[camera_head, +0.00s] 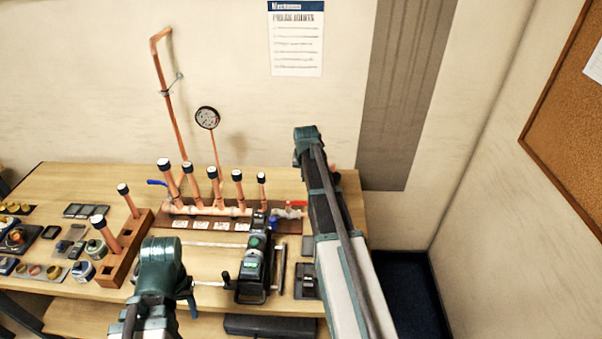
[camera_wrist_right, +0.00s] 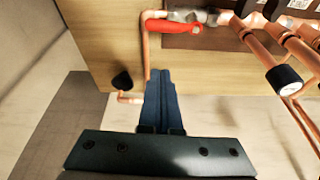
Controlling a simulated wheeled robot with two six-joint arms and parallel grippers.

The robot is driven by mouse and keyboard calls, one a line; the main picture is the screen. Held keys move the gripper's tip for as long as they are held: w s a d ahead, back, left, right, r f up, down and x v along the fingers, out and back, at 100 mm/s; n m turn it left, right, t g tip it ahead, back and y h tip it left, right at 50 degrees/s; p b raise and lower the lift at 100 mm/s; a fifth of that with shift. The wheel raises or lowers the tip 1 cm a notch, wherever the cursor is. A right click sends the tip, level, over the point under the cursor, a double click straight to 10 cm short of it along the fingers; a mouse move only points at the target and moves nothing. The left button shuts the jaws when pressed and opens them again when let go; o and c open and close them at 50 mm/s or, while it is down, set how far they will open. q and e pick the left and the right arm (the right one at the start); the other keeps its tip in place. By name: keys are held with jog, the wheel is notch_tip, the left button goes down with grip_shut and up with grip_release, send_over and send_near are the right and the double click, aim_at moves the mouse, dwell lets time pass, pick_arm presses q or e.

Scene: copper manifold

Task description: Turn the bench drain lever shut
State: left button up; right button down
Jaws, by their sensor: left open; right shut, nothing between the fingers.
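The copper manifold (camera_head: 235,211) lies on a dark board at the back of the bench. A red lever (camera_head: 297,203) is at its right end, roughly in line with the pipe; it also shows in the right wrist view (camera_wrist_right: 174,27). A blue lever (camera_head: 157,183) is at the manifold's left end. My right gripper (camera_wrist_right: 160,76) is shut and empty, its fingertips apart from the red lever and near a vertical copper pipe (camera_wrist_right: 146,50). In the head view my right arm hides its fingers. My left gripper (camera_head: 189,292) is open and empty at the front of the bench.
A dark device with a crank (camera_head: 252,262) stands mid-bench, close to my left gripper. A wooden block (camera_head: 125,250) holding copper tubes and several small tins are at left. A pressure gauge (camera_head: 207,117) and several capped upright pipes rise from the manifold.

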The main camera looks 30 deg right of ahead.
aim_at(299, 202)
pick_arm(q)
jog(key=shift+w+d+r, duration=0.1)
jog(key=shift+w+r, duration=0.2)
jog(key=shift+r, duration=0.15)
pick_arm(e)
jog(key=shift+w+d+r+h, duration=0.1)
jog(key=shift+w+r+h, duration=0.25)
jog(key=shift+r, duration=0.2)
pick_arm(q)
jog(key=shift+f, duration=0.15)
pick_arm(e)
jog(key=shift+f, duration=0.1)
pick_arm(q)
notch_tip(299, 202, down, 10)
jog(key=b, duration=1)
pick_arm(e)
notch_tip(299, 202, down, 10)
jog(key=shift+s, duration=0.2)
